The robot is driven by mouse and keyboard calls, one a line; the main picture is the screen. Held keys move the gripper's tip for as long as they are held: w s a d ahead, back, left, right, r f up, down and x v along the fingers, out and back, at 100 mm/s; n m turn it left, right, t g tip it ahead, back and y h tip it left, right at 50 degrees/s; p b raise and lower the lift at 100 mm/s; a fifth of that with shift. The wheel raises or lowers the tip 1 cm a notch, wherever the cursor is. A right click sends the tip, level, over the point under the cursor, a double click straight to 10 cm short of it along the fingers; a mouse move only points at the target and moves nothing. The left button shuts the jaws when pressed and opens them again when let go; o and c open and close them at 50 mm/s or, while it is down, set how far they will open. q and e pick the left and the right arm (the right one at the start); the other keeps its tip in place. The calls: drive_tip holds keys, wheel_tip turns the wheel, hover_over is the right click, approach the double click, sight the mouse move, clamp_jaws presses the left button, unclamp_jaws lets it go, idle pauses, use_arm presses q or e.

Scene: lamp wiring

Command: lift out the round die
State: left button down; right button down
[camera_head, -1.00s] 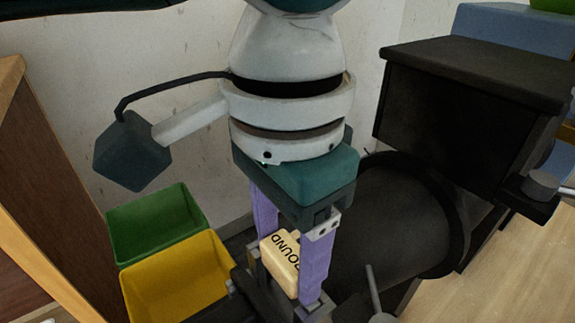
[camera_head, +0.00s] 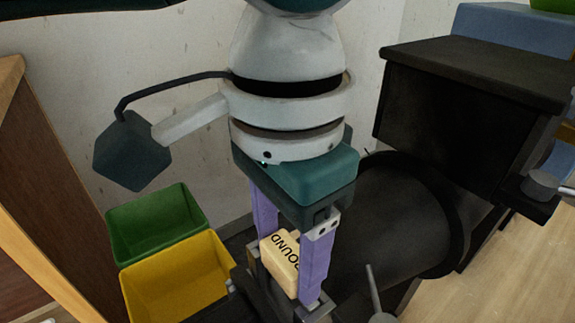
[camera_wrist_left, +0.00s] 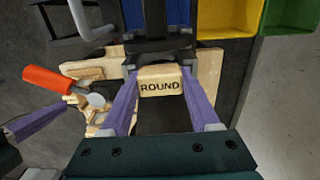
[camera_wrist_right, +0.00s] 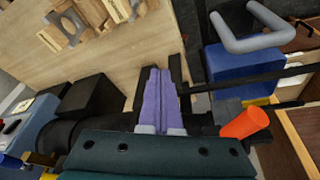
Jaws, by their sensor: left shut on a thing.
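The round die is a cream block (camera_head: 279,262) marked ROUND in black. It also shows in the left wrist view (camera_wrist_left: 160,87), label facing the camera. My left gripper (camera_head: 285,280) points down with its two purple fingers on either side of the die, shut on it. The die sits between the fingers at the black machine part below; I cannot tell whether it is clear of its seat. My right gripper (camera_wrist_right: 160,80) shows only in its wrist view, with its purple fingers together and nothing visible between them.
A yellow bin (camera_head: 175,279) and a green bin (camera_head: 155,226) stand left of the left gripper. A large black cylinder and box (camera_head: 470,110) stand close on the right. An orange-handled tool (camera_wrist_left: 50,79) and wooden pieces (camera_wrist_left: 110,70) lie left of the die in the left wrist view.

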use_arm(q)
drive_tip(key=shift+r+p, duration=0.65)
drive_tip(key=shift+p, duration=0.35)
drive_tip(key=shift+r, duration=0.1)
idle(0.4)
